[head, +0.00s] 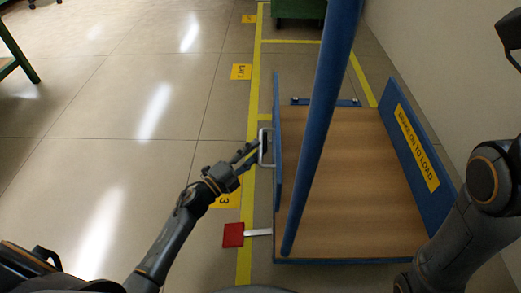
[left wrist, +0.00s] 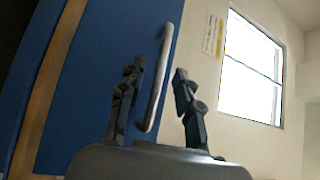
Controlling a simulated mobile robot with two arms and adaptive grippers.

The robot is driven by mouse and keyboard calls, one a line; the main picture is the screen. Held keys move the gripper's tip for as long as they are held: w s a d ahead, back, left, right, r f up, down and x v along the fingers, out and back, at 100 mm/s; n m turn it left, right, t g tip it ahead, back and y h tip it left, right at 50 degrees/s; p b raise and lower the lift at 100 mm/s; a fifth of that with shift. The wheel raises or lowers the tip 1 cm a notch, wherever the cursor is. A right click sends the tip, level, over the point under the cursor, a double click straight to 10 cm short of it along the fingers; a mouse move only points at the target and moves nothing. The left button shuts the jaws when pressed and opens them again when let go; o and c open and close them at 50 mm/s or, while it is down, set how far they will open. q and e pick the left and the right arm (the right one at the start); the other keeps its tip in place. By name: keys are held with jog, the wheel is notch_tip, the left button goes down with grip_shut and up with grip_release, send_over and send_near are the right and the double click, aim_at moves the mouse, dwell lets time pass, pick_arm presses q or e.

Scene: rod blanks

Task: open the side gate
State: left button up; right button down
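The side gate (head: 277,130) is a blue panel standing upright along the left edge of the cart's wooden deck, seen nearly edge-on. Its pale handle (head: 262,148) sticks out to the left. In the left wrist view the gate (left wrist: 98,75) fills the left side, with the handle (left wrist: 160,80) as an upright bar. My left gripper (head: 252,155) is at the handle. Its fingers are apart, with the bar between them, nearer the left finger; contact is unclear. A dark end of my right arm is cut off at the upper right edge of the head view.
A blue post (head: 322,110) slants across the deck (head: 365,180). A blue right panel (head: 420,150) has a yellow label. A red pedal (head: 233,235) juts from the cart's left side. A wall is close on the right. The floor (head: 120,125) left of the cart is clear.

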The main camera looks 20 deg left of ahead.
pick_arm(q)
jog(key=shift+b+x, duration=0.35)
jog(key=shift+x, duration=1.2)
jog(key=shift+c, duration=0.2)
grip_shut()
